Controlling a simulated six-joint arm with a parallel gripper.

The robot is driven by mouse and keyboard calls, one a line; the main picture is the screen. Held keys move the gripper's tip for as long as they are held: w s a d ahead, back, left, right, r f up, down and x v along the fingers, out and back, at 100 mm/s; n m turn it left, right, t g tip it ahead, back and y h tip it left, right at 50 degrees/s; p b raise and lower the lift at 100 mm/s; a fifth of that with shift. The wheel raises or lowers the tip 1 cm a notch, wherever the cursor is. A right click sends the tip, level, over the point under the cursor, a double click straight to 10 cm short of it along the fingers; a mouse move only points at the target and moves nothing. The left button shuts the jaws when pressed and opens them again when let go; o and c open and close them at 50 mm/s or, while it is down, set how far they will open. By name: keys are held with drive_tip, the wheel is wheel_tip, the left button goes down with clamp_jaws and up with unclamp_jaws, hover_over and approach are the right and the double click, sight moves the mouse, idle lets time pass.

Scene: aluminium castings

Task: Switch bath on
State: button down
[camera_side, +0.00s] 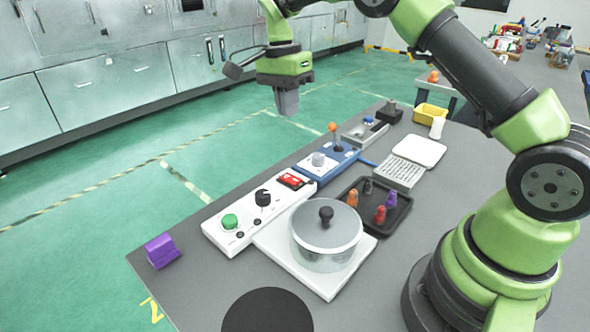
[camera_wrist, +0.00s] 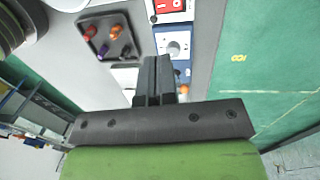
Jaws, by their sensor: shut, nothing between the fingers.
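The bath (camera_side: 326,236) looks like a round clear vessel with a lid and black knob, standing on a white base plate. Beside it lies a white control panel (camera_side: 228,240) with a green button (camera_side: 229,221), a black knob (camera_side: 262,198) and a red rocker switch (camera_side: 293,180). The red switch also shows at the top edge of the wrist view (camera_wrist: 169,5). Whether the switch is on I cannot tell. My gripper (camera_side: 288,104) is shut and empty, high above the panels and touching nothing. In the wrist view its fingers (camera_wrist: 154,72) are together.
A blue panel (camera_side: 317,166) with a white dial and an orange-tipped lever (camera_side: 333,127) adjoins the white panel. A black tray (camera_side: 348,190) holds several coloured pegs. A white rack (camera_side: 398,172) and yellow bin (camera_side: 430,113) stand behind. A purple block (camera_side: 161,251) lies at the table's left edge.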

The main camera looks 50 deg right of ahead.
sight(296, 180)
drive_tip(key=f, duration=0.5)
drive_tip(key=s+f, duration=0.1)
drive_tip(key=f, duration=0.8)
drive_tip(key=shift+s+d+f, duration=0.1)
drive_tip(key=shift+s+f, duration=0.3)
